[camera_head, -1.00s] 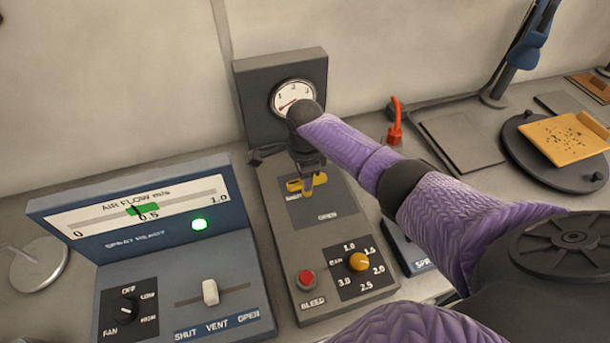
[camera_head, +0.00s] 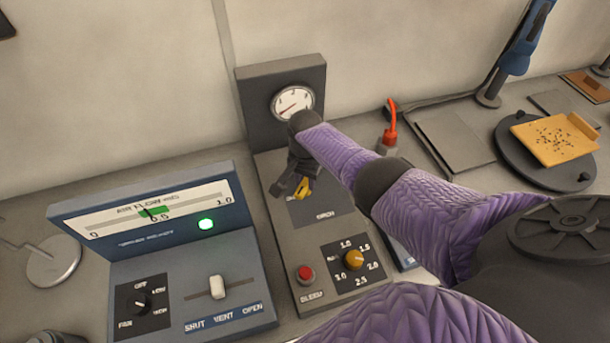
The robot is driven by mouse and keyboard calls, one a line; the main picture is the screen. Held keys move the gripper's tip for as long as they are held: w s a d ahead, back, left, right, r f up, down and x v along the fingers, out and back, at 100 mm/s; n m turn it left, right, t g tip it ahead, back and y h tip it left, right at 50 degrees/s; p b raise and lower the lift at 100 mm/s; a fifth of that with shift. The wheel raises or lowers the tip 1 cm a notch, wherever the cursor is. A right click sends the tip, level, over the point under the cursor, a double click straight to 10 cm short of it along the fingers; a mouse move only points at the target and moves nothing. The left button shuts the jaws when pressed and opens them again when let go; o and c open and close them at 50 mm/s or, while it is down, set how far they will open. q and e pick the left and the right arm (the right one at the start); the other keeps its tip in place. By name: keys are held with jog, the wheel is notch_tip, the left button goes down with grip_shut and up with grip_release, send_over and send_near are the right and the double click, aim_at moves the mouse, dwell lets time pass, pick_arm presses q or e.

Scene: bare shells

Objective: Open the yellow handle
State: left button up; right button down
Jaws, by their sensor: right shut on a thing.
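The yellow handle (camera_head: 304,188) sits on the dark SHUT/OPEN plate of the grey gauge panel (camera_head: 282,226). My right gripper (camera_head: 293,186) is dark grey, reaches in from the right on a purple-sleeved arm, and is shut on the yellow handle. The gripper covers part of the handle and the SHUT label; the OPEN label (camera_head: 325,216) shows below. The handle looks slanted, but its exact angle is hard to tell. My left gripper is not in view.
A round gauge (camera_head: 292,103) stands behind my right gripper. Below are a red button (camera_head: 305,273) and an orange knob (camera_head: 354,260). The blue air flow panel (camera_head: 190,272) is left. A red lever (camera_head: 390,130) and a yellow tray (camera_head: 545,140) are right.

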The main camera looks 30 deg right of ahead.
jog(key=n, duration=0.4)
jog(key=shift+n, duration=0.3)
jog(key=shift+s+d+n+p, duration=0.1)
jog(key=shift+n+p, duration=0.25)
jog(key=shift+n, duration=1.55)
jog(key=shift+c, duration=2.2)
grip_release()
jog(key=shift+r, duration=0.1)
